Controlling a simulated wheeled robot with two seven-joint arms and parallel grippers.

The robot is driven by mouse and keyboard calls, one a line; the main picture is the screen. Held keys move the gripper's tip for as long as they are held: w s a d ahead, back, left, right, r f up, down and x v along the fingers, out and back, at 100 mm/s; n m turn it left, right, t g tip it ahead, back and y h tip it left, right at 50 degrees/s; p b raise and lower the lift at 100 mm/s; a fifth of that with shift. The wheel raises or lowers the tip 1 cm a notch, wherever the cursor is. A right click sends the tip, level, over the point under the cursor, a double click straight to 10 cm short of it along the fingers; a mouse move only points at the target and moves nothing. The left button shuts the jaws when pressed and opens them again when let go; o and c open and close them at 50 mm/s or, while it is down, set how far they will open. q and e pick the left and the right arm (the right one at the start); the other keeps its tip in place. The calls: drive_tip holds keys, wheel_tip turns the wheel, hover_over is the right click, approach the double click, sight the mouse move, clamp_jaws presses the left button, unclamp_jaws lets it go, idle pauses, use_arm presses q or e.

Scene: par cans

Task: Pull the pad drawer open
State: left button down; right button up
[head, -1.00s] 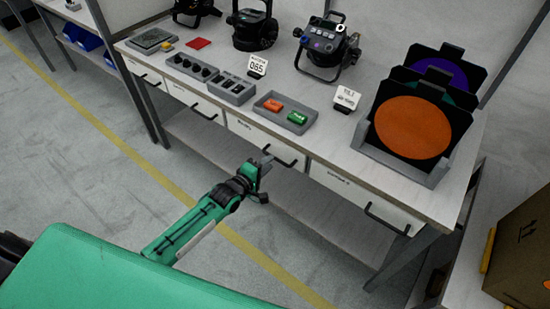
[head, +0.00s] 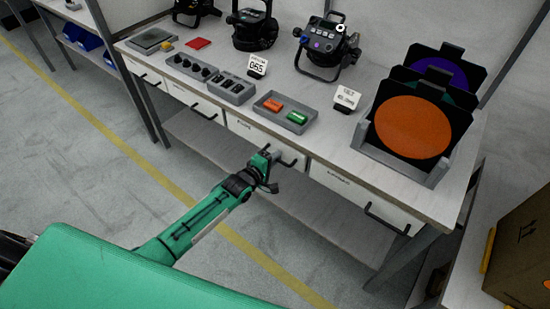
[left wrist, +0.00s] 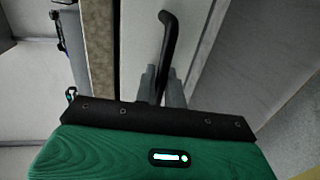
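The pad drawer cannot be told by its label, which is too small to read. The drawer in front of my left gripper has a white front (head: 244,130) under the tabletop and looks shut. Its black bar handle (head: 289,162) is partly hidden by the gripper in the head view. My left gripper (head: 271,158) is at that handle. In the left wrist view the handle (left wrist: 169,40) runs down between the two grey fingers (left wrist: 161,82), which sit close on either side of it, apparently shut on it. My right gripper is not in view.
The table (head: 335,150) carries a grey tray (head: 275,117) with orange and green pieces, and a rack (head: 400,167) with an orange disc. Other drawers with black handles lie either side, one at the right (head: 370,205). A cardboard box (head: 525,250) stands at the lower right.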

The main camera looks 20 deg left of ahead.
use_arm(q)
drive_tip(key=shift+s, duration=0.1)
